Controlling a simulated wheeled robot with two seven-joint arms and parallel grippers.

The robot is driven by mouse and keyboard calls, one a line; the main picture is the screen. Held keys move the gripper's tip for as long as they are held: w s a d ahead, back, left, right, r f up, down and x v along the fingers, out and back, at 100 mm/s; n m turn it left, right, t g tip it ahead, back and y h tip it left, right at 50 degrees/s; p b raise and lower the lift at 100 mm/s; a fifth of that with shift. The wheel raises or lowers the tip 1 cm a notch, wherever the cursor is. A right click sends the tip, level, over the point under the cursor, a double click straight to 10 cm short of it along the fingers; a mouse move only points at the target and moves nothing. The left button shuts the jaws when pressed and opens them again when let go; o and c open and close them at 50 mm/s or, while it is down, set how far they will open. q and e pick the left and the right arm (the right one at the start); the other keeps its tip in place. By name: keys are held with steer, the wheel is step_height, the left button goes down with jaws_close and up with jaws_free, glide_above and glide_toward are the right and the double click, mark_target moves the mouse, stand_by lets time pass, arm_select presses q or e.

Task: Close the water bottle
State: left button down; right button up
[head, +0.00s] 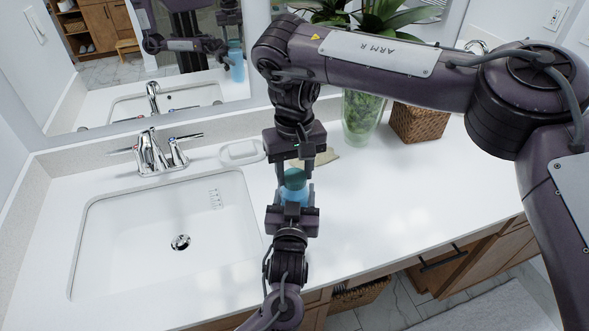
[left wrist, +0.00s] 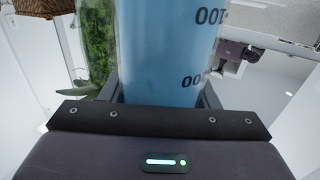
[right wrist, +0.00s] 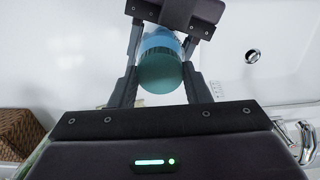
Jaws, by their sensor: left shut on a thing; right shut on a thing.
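The blue water bottle (head: 289,194) stands upright at the counter, right of the sink, its lower part hidden behind my left gripper. My left gripper (head: 293,208) is shut around the bottle's body; the left wrist view shows the translucent blue bottle (left wrist: 165,55) with dark markings between the fingers. The dark teal cap (head: 295,178) is at the top of the bottle. My right gripper (head: 295,168) comes from above and is shut on the cap; the right wrist view shows the round cap (right wrist: 160,72) between its fingers. I cannot tell how tightly the cap sits.
The sink (head: 165,235) with its faucet (head: 158,155) is at left. A white soap dish (head: 240,152), a glass vase (head: 362,118) with greenery and a woven basket (head: 418,122) stand behind. A mirror (head: 150,60) backs the counter. The counter at right is clear.

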steer(key=m, duration=0.5)
steer(key=o, duration=1)
steer(key=shift+c, duration=0.2)
steer(key=shift+r, duration=2.25)
steer(key=shift+c, duration=0.4)
